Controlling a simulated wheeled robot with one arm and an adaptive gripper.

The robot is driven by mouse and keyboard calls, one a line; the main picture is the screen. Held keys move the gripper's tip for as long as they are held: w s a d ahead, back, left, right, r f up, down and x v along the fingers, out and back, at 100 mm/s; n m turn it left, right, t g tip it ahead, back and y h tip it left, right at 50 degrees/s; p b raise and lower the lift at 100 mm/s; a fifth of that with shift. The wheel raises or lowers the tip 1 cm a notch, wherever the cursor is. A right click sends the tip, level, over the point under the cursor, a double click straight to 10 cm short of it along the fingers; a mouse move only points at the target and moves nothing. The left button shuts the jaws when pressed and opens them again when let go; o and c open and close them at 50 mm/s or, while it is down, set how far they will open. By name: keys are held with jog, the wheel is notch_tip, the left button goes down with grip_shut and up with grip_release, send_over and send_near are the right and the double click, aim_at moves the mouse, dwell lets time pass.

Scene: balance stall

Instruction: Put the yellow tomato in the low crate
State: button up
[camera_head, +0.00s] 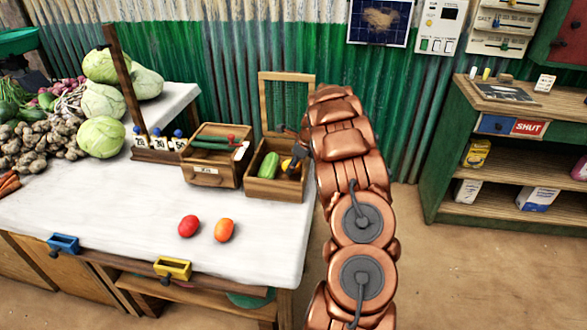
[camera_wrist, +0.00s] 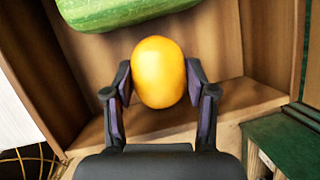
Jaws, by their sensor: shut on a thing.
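My gripper (camera_wrist: 159,82) is shut on the yellow tomato (camera_wrist: 158,58), with one finger on each side of it. In the head view the tomato (camera_head: 286,165) shows small beside the dark gripper (camera_head: 295,158), at the right of an open wooden crate (camera_head: 272,189). The wrist view shows the crate's inner walls (camera_wrist: 228,35) around the tomato. I cannot tell whether the tomato touches the crate floor. A green cucumber (camera_head: 268,166) lies in the crate, apart from the tomato. My arm hides the area to the right of the crate.
A wooden box (camera_head: 206,177) with a lid stands left of the crate. A mesh panel (camera_head: 287,98) rises behind the crate. A red tomato (camera_head: 188,226) and an orange tomato (camera_head: 224,230) lie on the white tabletop (camera_head: 110,215). A green shelf (camera_head: 490,155) stands at right.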

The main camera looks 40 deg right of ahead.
jog(key=shift+f, duration=1)
jog(key=o, duration=1.2)
jog(key=shift+f, duration=0.1)
jog(key=b+v, duration=0.1)
jog(key=v, duration=1.1)
